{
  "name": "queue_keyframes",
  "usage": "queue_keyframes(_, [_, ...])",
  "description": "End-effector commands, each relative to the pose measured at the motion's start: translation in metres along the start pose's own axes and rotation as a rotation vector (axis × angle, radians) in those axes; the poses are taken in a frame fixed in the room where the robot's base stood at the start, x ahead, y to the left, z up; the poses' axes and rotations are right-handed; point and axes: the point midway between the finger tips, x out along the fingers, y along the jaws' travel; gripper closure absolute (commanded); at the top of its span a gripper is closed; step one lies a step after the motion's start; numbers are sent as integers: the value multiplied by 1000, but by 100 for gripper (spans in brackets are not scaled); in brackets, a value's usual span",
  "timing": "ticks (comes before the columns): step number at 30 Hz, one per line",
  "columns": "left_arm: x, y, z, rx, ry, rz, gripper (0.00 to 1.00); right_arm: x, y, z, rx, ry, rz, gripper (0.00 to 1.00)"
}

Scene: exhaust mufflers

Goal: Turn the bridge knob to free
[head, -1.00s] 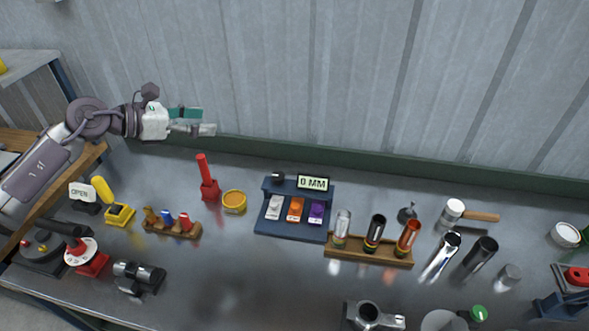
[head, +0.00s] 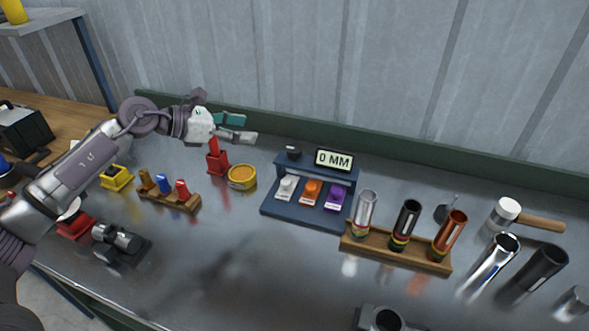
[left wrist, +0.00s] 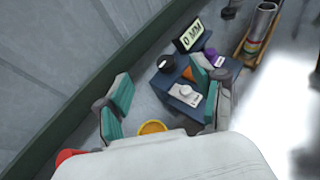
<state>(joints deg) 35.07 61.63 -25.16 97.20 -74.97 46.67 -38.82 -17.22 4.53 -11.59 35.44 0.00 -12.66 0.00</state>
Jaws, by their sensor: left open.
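The blue stand (head: 307,221) sits on the metal table and carries a display reading "0 MM" (head: 334,160). A small black knob (head: 293,152) sits on the stand's raised back bar, left of the display; which way it is set is too small to tell. White, orange and purple blocks lie on the stand. My left gripper (head: 249,128) is open and empty, up and left of the stand. In the left wrist view the knob (left wrist: 166,63) shows between the spread fingers (left wrist: 163,82), beyond them and apart. My right gripper is not in view.
A red bottle-like item (head: 217,160) and a yellow tin (head: 242,177) stand below my left gripper. A wooden rack (head: 395,247) with three tubes stands right of the stand. A green ledge (head: 400,151) and corrugated wall are behind.

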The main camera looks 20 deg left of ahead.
Motion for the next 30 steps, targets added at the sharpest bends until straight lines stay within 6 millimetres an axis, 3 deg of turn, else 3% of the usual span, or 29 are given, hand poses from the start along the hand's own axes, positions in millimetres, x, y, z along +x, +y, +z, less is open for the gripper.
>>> queue_keyframes(1, [11, 0, -27, 0, 0, 0, 32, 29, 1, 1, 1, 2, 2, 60])
queue_keyframes(6, [18, 0, -43, 1, -1, 0, 32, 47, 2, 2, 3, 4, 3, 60])
queue_keyframes(14, [40, 0, -39, -1, -4, -3, 32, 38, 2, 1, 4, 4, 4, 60])
queue_keyframes(24, [112, -1, -40, -3, -2, -3, 32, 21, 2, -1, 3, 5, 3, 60])
queue_keyframes(30, [143, 0, -41, -2, -2, -1, 32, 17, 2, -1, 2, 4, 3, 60])
